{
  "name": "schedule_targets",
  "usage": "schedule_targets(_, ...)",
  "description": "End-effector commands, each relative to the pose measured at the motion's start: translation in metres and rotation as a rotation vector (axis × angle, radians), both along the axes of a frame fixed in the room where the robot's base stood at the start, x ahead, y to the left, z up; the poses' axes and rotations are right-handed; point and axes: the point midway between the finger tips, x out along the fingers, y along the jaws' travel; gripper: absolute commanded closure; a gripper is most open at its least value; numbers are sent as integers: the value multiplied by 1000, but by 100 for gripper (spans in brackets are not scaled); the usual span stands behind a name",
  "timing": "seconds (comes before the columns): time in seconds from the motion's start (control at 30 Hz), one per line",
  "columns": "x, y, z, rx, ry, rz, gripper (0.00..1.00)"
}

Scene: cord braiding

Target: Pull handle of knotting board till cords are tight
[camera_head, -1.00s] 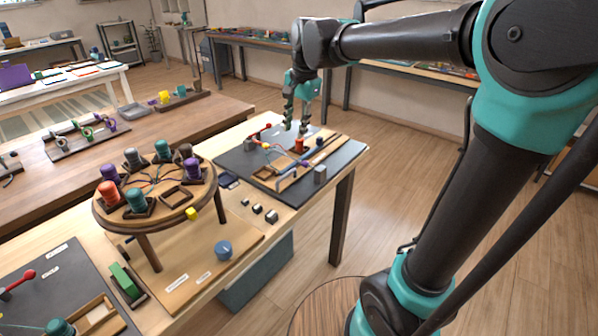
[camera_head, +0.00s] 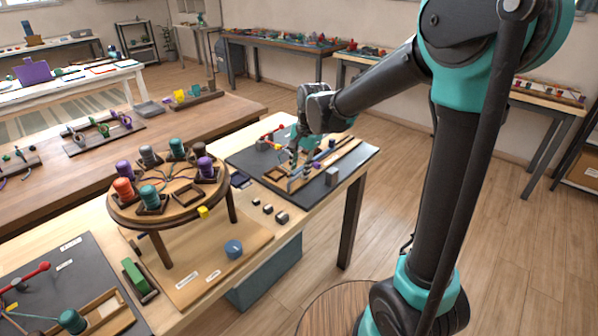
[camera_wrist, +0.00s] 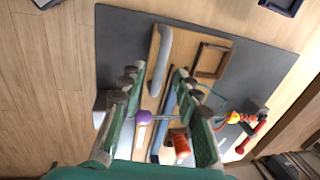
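The knotting board is a wooden frame (camera_head: 347,155) on a dark grey mat; the frame also shows in the wrist view (camera_wrist: 226,39). A grey rounded bar (camera_wrist: 163,60), which looks like its handle, lies along the frame. My gripper (camera_wrist: 156,76) is open over the board, with the bar between its fingertips and no clear contact. In the head view my gripper (camera_head: 298,160) is low over the board and hides part of it. A purple bobbin (camera_wrist: 143,117) and an orange bobbin (camera_wrist: 181,147) show between the fingers. Cord tension is too small to tell.
A red-knobbed lever (camera_wrist: 252,138) is at the mat's far side. A grey block (camera_head: 331,176) stands near the mat's front edge. A round braiding stand (camera_head: 187,214) with several bobbins is to the left. Floor at the right is clear.

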Motion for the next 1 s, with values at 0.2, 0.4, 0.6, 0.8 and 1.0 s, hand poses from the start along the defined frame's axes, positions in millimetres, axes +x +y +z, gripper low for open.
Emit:
schedule_targets(0.2,2,2,-16,0,0,0,68)
schedule_targets(0.4,2,3,-18,0,0,0,68)
schedule_targets(0.6,2,3,-18,0,0,0,79)
schedule_targets(0.8,2,2,-18,0,0,0,100)
schedule_targets(1.0,2,2,-17,0,0,0,100)
